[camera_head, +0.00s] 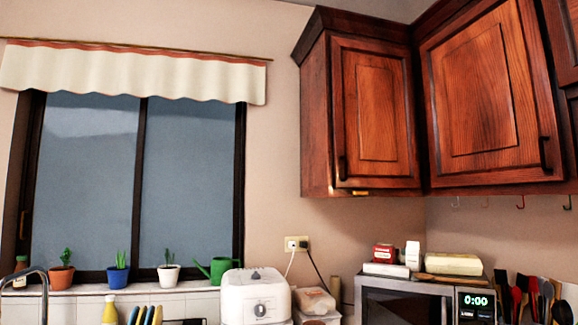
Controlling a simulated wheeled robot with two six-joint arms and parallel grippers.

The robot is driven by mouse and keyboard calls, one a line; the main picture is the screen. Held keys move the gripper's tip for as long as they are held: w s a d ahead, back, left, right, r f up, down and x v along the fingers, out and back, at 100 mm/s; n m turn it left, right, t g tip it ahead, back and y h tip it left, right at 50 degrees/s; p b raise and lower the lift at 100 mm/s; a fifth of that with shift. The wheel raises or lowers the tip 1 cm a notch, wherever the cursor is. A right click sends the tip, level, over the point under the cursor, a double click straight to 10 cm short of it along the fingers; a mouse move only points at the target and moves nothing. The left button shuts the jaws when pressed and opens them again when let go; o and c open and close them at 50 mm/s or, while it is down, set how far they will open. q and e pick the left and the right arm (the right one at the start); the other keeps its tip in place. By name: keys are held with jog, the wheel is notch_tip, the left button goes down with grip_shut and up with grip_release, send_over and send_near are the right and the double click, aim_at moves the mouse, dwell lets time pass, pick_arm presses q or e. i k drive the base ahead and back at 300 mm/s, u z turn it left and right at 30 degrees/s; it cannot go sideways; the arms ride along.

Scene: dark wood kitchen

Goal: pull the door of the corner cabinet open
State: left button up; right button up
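Two dark reddish-brown wall cabinets meet near the room corner at the upper right. The left one has a panelled door (375,115) with a dark vertical handle (343,168) at its lower left. The larger right one has a panelled door (475,85) with a dark handle (545,152) at its lower right. Both doors look shut. I cannot tell for certain which of them is the corner cabinet. Neither of my grippers is in view.
Below the cabinets stand a microwave (405,300) with boxes on top and a utensil group (535,300). A white appliance (256,298) is left of them. Hooks (520,202) hang under the right cabinet. The space before both doors looks clear.

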aim_at(376, 143)
jog(key=u, duration=0.6)
jog(key=i, duration=1.25)
jog(key=z, duration=0.2)
